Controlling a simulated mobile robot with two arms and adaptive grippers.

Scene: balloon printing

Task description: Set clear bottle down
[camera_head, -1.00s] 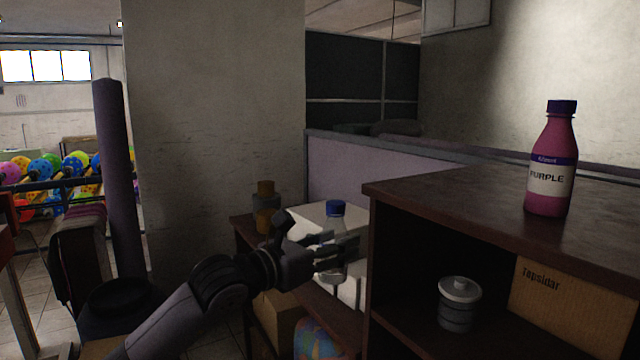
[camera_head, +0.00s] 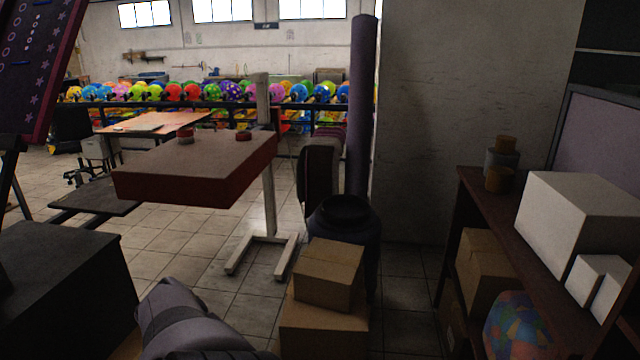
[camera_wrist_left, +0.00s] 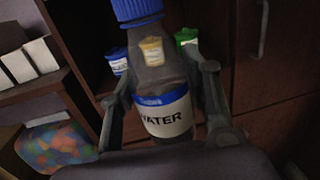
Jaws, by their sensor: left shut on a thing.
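The clear bottle (camera_wrist_left: 165,115) has a blue cap and a white and blue label reading "WATER". It shows in the left wrist view, roughly upright. My left gripper (camera_wrist_left: 165,88) is shut on the bottle, with one finger on each side of its body. In the head view neither the bottle nor the left gripper shows; only part of my arm is at the bottom edge. The bottle's base is hidden behind the near part of the gripper in the wrist view. My right gripper is in neither view.
A red-edged table (camera_head: 195,172) stands mid-left and a black table (camera_head: 60,275) at near left. Stacked cardboard boxes (camera_head: 325,320) stand ahead. A brown shelf (camera_head: 490,215) at right holds white boxes (camera_head: 575,215). Small lidded jars (camera_wrist_left: 187,38) sit behind the bottle. Tiled floor is clear between tables.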

